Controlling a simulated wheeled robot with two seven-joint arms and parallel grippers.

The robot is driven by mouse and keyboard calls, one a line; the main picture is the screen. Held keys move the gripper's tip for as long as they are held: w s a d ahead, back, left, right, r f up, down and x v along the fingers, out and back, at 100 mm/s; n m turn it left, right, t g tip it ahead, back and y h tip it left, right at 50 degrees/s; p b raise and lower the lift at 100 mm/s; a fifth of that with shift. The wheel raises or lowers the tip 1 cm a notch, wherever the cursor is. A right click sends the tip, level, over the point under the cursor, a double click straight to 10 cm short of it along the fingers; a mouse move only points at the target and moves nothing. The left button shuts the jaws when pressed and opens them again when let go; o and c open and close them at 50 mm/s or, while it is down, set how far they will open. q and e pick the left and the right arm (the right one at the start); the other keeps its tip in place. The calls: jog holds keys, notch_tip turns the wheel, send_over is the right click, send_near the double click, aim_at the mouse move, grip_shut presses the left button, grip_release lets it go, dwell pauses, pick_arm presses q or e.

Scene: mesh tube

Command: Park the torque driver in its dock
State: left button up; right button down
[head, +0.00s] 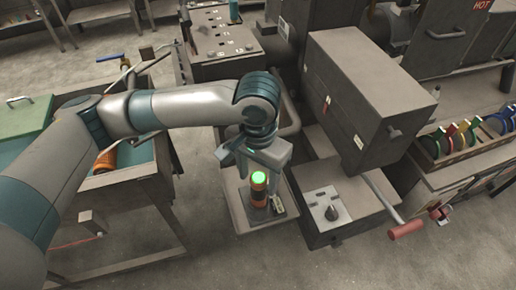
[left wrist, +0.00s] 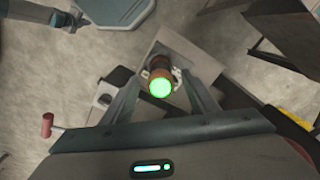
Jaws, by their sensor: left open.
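The torque driver appears to be the orange and black cylinder with a glowing green top (head: 259,188). It stands upright on a small grey tray (head: 238,213), and in the left wrist view (left wrist: 160,84) I look down on its green end. Small metal pieces flank it there; I cannot tell if they are its dock. My left gripper (head: 250,168) is open above and around the line of the driver, with its fingers either side of it in the left wrist view (left wrist: 162,85). No contact is visible. My right gripper is not in view.
A large grey box-shaped machine (head: 360,85) stands right of the tray, with a red-handled lever (head: 407,230) low in front. A workbench bin holding an orange cylinder (head: 105,161) is at left. A rack of coloured rings (head: 465,137) is at right.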

pick_arm(q)
notch_tip(320, 180, up, 11)
jog(key=b, duration=0.1)
jog(key=shift+b, duration=0.3)
dwell(0.5)
